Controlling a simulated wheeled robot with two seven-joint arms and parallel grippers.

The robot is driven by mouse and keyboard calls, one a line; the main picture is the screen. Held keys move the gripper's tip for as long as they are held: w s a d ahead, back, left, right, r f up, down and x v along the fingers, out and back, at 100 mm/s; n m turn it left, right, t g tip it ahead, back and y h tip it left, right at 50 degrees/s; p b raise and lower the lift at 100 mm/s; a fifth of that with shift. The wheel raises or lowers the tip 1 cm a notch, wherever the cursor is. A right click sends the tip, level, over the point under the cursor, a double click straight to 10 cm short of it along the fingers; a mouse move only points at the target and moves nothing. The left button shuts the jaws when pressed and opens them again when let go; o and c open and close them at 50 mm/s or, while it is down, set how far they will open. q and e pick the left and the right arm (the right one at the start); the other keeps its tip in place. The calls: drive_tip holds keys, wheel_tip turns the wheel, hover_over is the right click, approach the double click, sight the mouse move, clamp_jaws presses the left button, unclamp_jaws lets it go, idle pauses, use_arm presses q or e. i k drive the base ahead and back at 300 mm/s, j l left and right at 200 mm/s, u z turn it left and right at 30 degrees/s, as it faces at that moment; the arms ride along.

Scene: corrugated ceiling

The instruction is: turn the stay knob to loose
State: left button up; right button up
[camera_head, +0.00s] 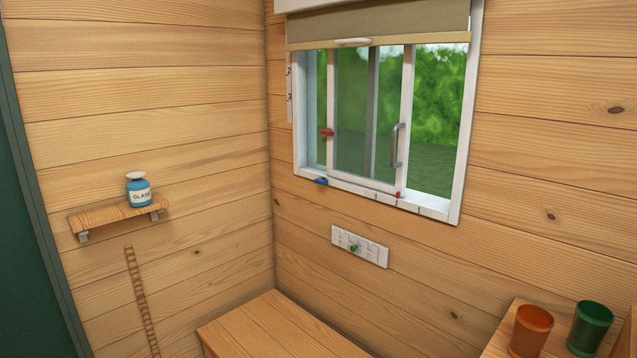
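Several small handles show on and near the window (458,200), and no label says which is the stay knob. A blue knob (321,181) sits at the lower left corner of the window frame. A red lever (327,132) sticks out from the left upright of the sliding pane. A small red piece (398,195) stands on the sill by short tick marks. A green knob (353,248) sits on a white slotted plate (373,252) below the window. Neither of my grippers is in view.
A blind (400,22) covers the window top. A grey handle (396,146) is on the pane. A wooden shelf (92,215) holds a blue labelled bottle (139,192). A wooden bench (262,325) is below. Orange (531,332) and green (589,330) cups stand at lower right.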

sight(324, 181)
drive_tip(key=k, duration=0.5)
drive_tip(key=i+j+z, duration=0.1)
drive_tip(key=i+j, duration=0.15)
drive_tip(key=i+j+z, duration=0.1)
drive_tip(key=i+j, duration=0.15)
drive_tip(key=i+j+z, duration=0.15)
drive_tip(key=j, duration=0.25)
drive_tip(key=i+j+z, duration=0.1)
drive_tip(key=i+j, duration=0.15)
drive_tip(key=i+j+z, duration=0.1)
drive_tip(key=j, duration=0.4)
drive_tip(key=i+j+z, duration=0.1)
drive_tip(key=i+j, duration=0.2)
drive_tip(key=i+j+z, duration=0.15)
drive_tip(key=j, duration=0.3)
drive_tip(key=i+j+z, duration=0.1)
drive_tip(key=j, duration=0.3)
